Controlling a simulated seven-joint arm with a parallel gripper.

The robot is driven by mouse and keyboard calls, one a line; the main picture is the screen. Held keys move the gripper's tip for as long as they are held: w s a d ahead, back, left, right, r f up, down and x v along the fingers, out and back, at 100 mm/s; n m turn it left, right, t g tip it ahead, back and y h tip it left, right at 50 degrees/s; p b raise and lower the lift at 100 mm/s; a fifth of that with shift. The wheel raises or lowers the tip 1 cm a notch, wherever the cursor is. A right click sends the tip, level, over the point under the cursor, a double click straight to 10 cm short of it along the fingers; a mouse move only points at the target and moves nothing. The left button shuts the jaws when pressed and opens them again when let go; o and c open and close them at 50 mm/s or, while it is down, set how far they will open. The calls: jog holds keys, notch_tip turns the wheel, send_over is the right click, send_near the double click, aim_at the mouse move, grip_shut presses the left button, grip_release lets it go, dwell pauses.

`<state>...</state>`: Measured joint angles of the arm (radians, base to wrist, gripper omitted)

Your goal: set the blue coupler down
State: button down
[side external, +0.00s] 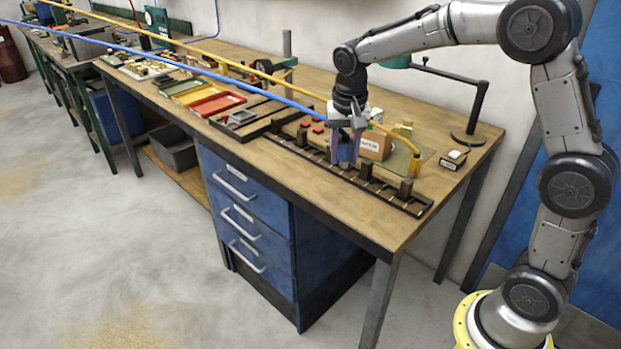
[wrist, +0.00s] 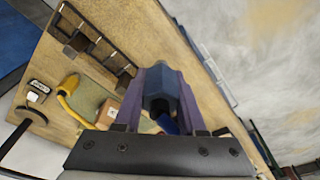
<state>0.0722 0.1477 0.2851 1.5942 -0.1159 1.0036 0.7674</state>
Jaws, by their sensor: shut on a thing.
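The blue coupler (side external: 347,152) is held upright between the purple fingers of my gripper (side external: 346,158), over the black slotted rack (side external: 412,207) along the bench's front edge. In the wrist view the coupler (wrist: 168,88) is a blue faceted, hollow body between both fingers of my gripper (wrist: 166,82). My gripper is shut on it. The blue hose (side external: 270,95) runs from the upper left toward the coupler; its join is hidden by the gripper. I cannot tell whether the coupler's lower end touches the rack or bench.
A yellow hose (side external: 388,130) arches down just behind my gripper. A cardboard box (side external: 375,145) stands behind the coupler. Dark blocks (side external: 406,187) stand along the rack to the right. Red buttons (side external: 304,125) lie to the left. The bench's right front corner (side external: 440,200) is clear.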

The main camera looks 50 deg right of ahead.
jog(key=w+d+f, duration=0.1)
jog(key=w+f, duration=0.2)
jog(key=w, duration=0.4)
send_over(310, 183)
jog(key=f, duration=0.5)
jog(key=shift+s+a+f, duration=0.15)
jog(key=shift+s+f, duration=0.2)
jog(key=shift+w+f, duration=0.15)
jog(key=shift+f, duration=1.5)
jog(key=shift+f, duration=0.2)
jog(key=shift+c, duration=2.4)
grip_release()
jog(key=shift+r, duration=0.15)
notch_tip(310, 183, up, 12)
jog(key=s+a, duration=0.1)
jog(key=shift+s+a, duration=0.15)
jog(key=shift+s, duration=0.1)
